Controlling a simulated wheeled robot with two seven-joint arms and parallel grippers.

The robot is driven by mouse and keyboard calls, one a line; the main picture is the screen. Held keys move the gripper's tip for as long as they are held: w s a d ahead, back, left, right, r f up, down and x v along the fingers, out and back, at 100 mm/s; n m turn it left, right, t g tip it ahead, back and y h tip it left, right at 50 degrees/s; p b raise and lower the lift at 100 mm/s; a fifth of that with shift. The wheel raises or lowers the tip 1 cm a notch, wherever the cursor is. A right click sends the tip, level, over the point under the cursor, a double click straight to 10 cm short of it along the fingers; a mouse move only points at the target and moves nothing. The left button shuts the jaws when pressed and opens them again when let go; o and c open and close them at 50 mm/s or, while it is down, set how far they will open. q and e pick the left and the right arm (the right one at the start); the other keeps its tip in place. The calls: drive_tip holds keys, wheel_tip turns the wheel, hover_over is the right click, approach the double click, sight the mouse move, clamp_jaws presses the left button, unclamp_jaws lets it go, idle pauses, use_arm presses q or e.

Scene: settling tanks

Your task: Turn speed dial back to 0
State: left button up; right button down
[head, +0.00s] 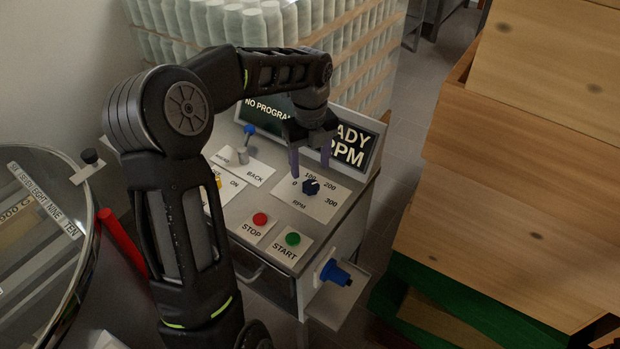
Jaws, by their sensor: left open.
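I cannot make out which number the knob points at. My left gripper (310,162) is open with its fingers pointing down, just above and behind the dial. Its fingers appear apart from the knob and nothing shows between them. My right gripper is not in view.
A red STOP button (260,219) and a green START button (292,239) sit in front of the dial. A blue-tipped lever (249,130) stands behind left. A display screen (353,146) rises behind. Wooden crates (520,170) stand at right, a round glass-topped vessel (45,235) at left.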

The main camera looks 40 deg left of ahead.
sight(310, 183)
use_arm(q)
wheel_tip(310, 183, down, 6)
drive_tip(key=shift+f+p, duration=0.1)
drive_tip(key=shift+p, duration=0.25)
drive_tip(key=shift+c, duration=0.2)
clamp_jaws()
idle(0.3)
